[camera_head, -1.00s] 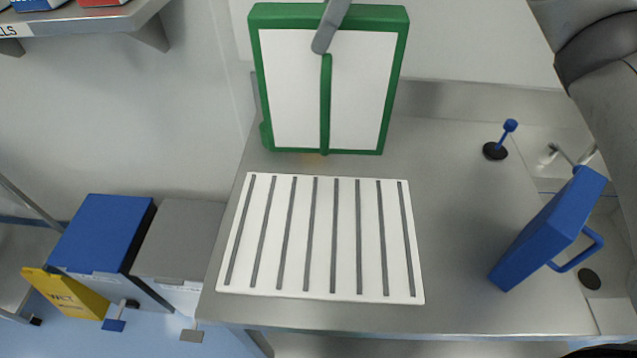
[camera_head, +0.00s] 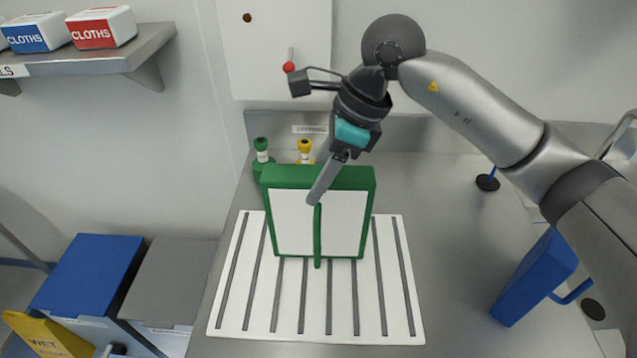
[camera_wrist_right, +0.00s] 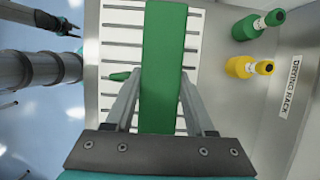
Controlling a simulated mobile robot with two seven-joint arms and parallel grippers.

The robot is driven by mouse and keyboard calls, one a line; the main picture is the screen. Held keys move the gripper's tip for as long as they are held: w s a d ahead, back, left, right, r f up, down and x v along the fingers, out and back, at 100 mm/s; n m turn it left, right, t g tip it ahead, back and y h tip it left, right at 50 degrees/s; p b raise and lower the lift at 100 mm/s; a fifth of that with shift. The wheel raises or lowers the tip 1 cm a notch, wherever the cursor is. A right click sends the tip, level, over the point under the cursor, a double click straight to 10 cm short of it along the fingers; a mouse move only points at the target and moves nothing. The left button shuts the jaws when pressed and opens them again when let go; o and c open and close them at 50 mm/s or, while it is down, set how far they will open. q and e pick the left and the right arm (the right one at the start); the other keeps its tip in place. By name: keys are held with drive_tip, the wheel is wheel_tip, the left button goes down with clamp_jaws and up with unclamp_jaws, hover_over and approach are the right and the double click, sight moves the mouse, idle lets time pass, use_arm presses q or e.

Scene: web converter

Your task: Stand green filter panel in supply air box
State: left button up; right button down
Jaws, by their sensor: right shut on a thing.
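The green-framed filter panel (camera_head: 290,222) with white faces is upright above the white slotted rack (camera_head: 230,300) on the steel counter. Its lower edge overlaps the rack's middle in the head view; I cannot tell whether it touches or sits in a slot. My right gripper (camera_head: 322,185) is shut on the panel's top edge. In the right wrist view, the fingers (camera_wrist_right: 160,85) lie on either side of the green frame (camera_wrist_right: 163,45). My left gripper (camera_wrist_right: 68,25) seems to show at that view's upper left, its jaws unclear. I cannot identify a supply air box.
A green bottle (camera_head: 262,157) and a yellow-capped bottle (camera_head: 305,150) stand behind the panel, near the wall. A blue handled block (camera_head: 535,275) stands at the right. The counter between rack and block is clear. A shelf (camera_head: 110,58) is at upper left.

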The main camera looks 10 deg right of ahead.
drive_tip(key=shift+f, duration=0.8)
drive_tip(key=shift+f, duration=0.15)
drive_tip(key=shift+c, duration=1.2)
unclamp_jaws()
